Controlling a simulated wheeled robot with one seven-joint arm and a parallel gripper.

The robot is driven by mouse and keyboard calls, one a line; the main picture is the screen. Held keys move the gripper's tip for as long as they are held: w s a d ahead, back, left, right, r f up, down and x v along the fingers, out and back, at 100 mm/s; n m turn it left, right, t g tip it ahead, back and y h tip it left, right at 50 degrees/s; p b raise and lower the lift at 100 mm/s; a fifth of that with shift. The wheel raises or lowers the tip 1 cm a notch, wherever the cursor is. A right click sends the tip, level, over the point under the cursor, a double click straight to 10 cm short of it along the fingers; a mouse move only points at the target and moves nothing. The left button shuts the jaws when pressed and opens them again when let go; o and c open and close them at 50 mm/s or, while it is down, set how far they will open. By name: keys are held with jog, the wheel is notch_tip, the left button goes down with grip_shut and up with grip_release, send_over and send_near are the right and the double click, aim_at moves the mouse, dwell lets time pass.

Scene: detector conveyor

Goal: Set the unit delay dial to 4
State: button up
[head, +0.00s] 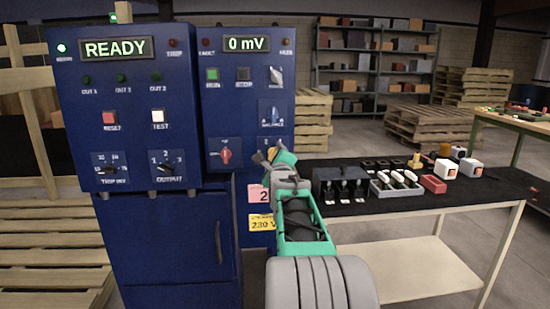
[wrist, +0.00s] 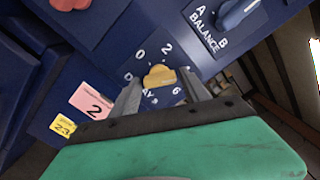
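The yellow delay dial (wrist: 158,76) is on the blue panel, with "0", "2" and "6" readable around it and "DELAY s" partly readable below. The area at its right, where another mark would sit, is partly covered by a finger. I cannot tell which mark the dial points to. My gripper (wrist: 160,84) is open, its two fingers apart on the left and right of the dial; I cannot tell whether they touch it. In the head view, my gripper (head: 272,156) is at the lower right of the right-hand panel and mostly hides the dial.
Above the dial is the blue balance knob (head: 273,117); a red rotary switch (head: 225,155) is to its left. The trip and output knobs (head: 168,166) are on the left cabinet (head: 125,70). A black-topped table (head: 460,192) with parts stands close on the right.

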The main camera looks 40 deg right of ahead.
jog(key=shift+o, duration=0.9)
jog(key=v, duration=0.7)
jog(key=shift+s+a, duration=0.25)
jog(key=shift+s, duration=0.1)
